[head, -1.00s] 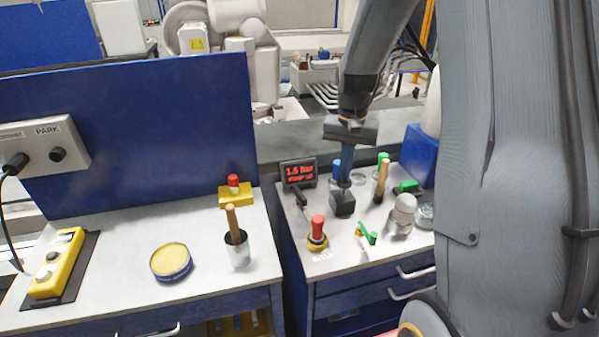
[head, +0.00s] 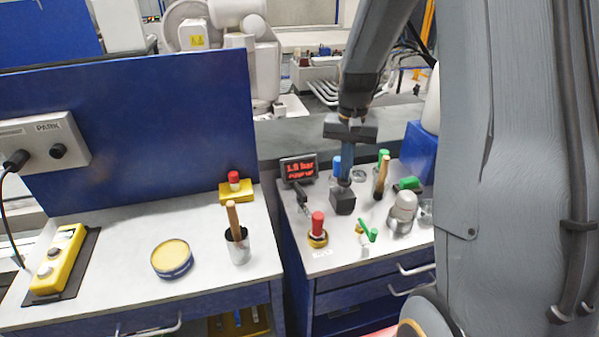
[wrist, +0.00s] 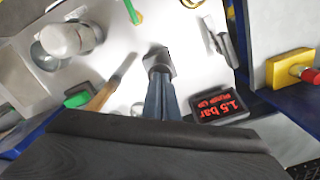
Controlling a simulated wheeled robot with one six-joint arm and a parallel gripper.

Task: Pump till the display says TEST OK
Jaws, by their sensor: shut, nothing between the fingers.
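The display (head: 299,168) stands at the back left of the right bench and shows red text. In the wrist view the display (wrist: 218,106) reads 1.5 bar, PUMP UP. My gripper (head: 346,178) is shut and empty, its blue fingers pointing down at a dark block (head: 342,202) on the bench. In the wrist view the tips of my gripper (wrist: 160,72) meet the dark block (wrist: 159,59); I cannot tell whether they touch or press it. Which part is the pump is not clear from the pictures.
Close around are a wooden handle (head: 382,176), a red-topped knob (head: 317,230), a green lever (head: 368,233), a black-handled part (head: 301,192) and a white-capped fitting (head: 402,213). The left bench holds a cup with a wooden handle (head: 238,248) and a round yellow tin (head: 172,260).

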